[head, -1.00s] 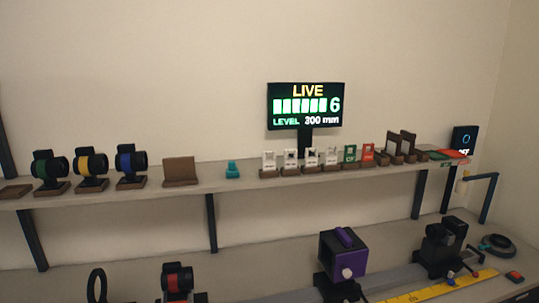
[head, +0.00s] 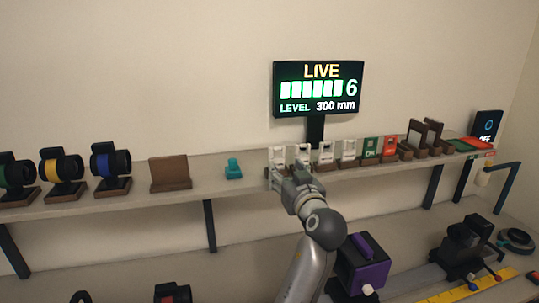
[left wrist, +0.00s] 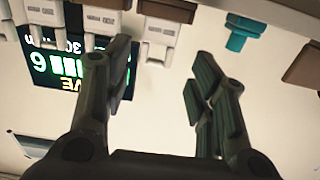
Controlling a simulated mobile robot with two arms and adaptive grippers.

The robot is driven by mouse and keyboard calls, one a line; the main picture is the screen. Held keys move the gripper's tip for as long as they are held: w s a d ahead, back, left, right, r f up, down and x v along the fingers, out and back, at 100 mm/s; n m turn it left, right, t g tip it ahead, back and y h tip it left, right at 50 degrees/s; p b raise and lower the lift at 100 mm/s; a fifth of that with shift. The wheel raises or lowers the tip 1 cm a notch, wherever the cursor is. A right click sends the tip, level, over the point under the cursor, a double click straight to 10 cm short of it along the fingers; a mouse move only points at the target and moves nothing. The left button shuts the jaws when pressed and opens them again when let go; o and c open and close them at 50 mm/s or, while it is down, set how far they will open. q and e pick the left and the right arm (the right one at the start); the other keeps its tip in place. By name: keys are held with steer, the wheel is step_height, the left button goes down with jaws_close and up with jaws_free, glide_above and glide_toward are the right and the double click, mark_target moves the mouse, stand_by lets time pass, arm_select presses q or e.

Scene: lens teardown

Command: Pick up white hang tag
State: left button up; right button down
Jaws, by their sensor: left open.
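Several white hang tags stand in brown holders on the upper shelf; the leftmost white hang tag (head: 277,155) is right above my left gripper (head: 283,180) in the head view. In the left wrist view, which is upside down, my left gripper (left wrist: 160,72) is open and empty. A white tag (left wrist: 158,38) with its brown base (left wrist: 168,9) lies in line with the gap between the fingers, near the upper edge. The gripper partly hides the leftmost holder in the head view. My right gripper is not seen.
Another white tag (head: 304,154) stands close on the right. A teal piece (head: 233,169) sits on the shelf to the left, with bare shelf between. A lit display (head: 318,89) rises behind the tags.

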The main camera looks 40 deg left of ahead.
mark_target(277, 158)
arm_select(q)
steer(key=w+a+r+p, duration=0.1)
steer(key=w+a+p, duration=0.1)
steer(key=a, duration=0.1)
steer(key=shift+w+r, duration=0.35)
steer(key=shift+r, duration=0.05)
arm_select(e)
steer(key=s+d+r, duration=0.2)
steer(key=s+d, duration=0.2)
arm_select(q)
steer(key=shift+y, duration=0.3)
steer(key=p+x, duration=0.3)
steer(key=x, duration=0.1)
steer(key=shift+w+a+f+p, duration=0.15)
steer(key=shift+f+p, duration=0.05)
steer(key=shift+p, duration=0.2)
steer(key=shift+w+a+f, duration=0.1)
steer(key=shift+w+a, duration=0.15)
steer(key=shift+a, duration=0.05)
steer(key=shift+w+a+f, duration=0.1)
steer(key=c, duration=0.4)
steer(key=shift+c, duration=1.2)
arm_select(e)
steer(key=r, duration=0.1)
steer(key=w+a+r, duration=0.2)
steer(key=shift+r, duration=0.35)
